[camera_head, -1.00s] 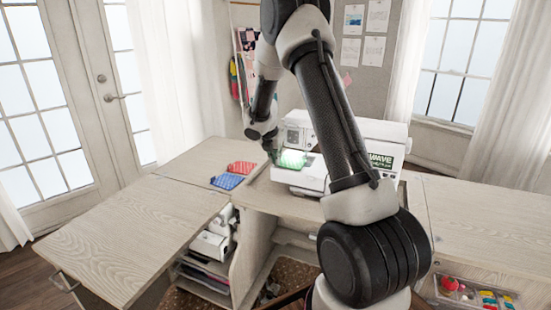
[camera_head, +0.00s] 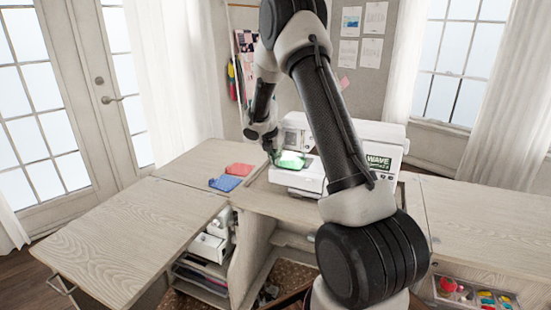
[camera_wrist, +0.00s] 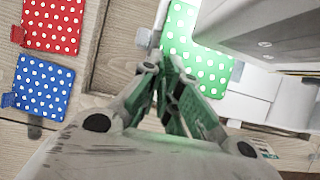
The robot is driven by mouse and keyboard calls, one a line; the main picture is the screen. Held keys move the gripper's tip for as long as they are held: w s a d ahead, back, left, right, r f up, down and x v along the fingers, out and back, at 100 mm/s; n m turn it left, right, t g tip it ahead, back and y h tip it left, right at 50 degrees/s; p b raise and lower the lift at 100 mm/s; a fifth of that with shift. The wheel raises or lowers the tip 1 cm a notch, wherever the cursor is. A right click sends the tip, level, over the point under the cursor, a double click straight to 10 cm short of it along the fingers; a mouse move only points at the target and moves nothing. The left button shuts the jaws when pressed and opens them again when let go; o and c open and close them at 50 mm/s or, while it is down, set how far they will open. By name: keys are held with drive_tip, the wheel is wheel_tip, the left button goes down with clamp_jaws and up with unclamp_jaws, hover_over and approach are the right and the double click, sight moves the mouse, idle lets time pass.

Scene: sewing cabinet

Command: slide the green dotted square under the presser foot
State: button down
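The green dotted square (camera_wrist: 198,45) lies flat at the sewing machine, its right part close to or under the machine's overhanging head (camera_wrist: 268,28) in the wrist view. It shows as a green patch on the machine bed in the head view (camera_head: 291,160). A pale tab (camera_wrist: 143,37) sticks out at its left edge. My gripper (camera_wrist: 162,66) is at the square's lower left edge, fingertips close together and seemingly shut. I see no cloth clearly pinched between them. It also shows left of the square in the head view (camera_head: 271,154). The presser foot is hidden.
A red dotted square (camera_wrist: 53,25) and a blue dotted square (camera_wrist: 43,87) lie on the wooden tabletop to the left. The white sewing machine (camera_head: 383,133) stands partly behind my arm. The left table leaf (camera_head: 120,235) is clear.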

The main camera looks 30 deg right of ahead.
drive_tip(key=c, duration=1.6)
unclamp_jaws()
drive_tip(key=shift+o, duration=0.2)
drive_tip(key=v, duration=1.2)
